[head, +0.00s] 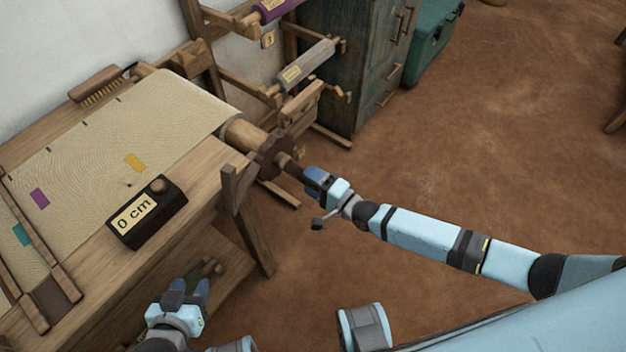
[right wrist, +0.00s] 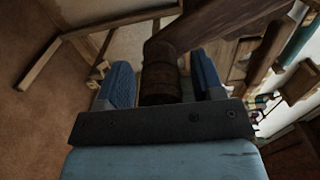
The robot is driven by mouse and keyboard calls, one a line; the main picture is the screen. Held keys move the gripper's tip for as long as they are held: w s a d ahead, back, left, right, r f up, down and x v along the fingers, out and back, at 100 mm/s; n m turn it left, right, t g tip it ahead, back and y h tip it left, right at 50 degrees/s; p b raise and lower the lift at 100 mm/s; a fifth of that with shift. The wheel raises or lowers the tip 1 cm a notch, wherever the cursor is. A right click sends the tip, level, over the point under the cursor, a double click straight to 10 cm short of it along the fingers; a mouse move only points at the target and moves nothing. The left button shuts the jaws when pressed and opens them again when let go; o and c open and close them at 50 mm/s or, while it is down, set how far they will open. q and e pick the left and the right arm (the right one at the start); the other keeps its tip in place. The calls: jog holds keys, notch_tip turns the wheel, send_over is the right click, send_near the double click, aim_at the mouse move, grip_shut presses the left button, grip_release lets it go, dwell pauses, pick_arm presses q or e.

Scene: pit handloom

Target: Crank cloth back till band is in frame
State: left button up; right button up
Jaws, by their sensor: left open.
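The pale woven cloth (head: 95,140) lies over the loom at the left, with purple (head: 39,198), teal (head: 21,234) and yellow (head: 135,162) patches. I cannot tell which mark is the band. The cloth runs onto a wooden roller (head: 238,130) with a dark crank hub (head: 275,155) and handle. My right gripper (head: 312,178) is at the handle's end. In the right wrist view, its blue fingers stand either side of the dark handle (right wrist: 160,75), with a gap visible at the right finger. My left gripper (head: 192,290) is open and empty beside the loom's lower front.
A dark box reading "0 cm" (head: 146,212) sits on the loom's front beam. A wooden brush (head: 97,87) lies at the back edge. A rack with rolls (head: 305,64) and a dark cabinet (head: 350,60) stand behind.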

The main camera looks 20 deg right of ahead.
jog(key=v, duration=1.3)
jog(key=shift+s+d+p, duration=0.25)
jog(key=shift+p, duration=0.2)
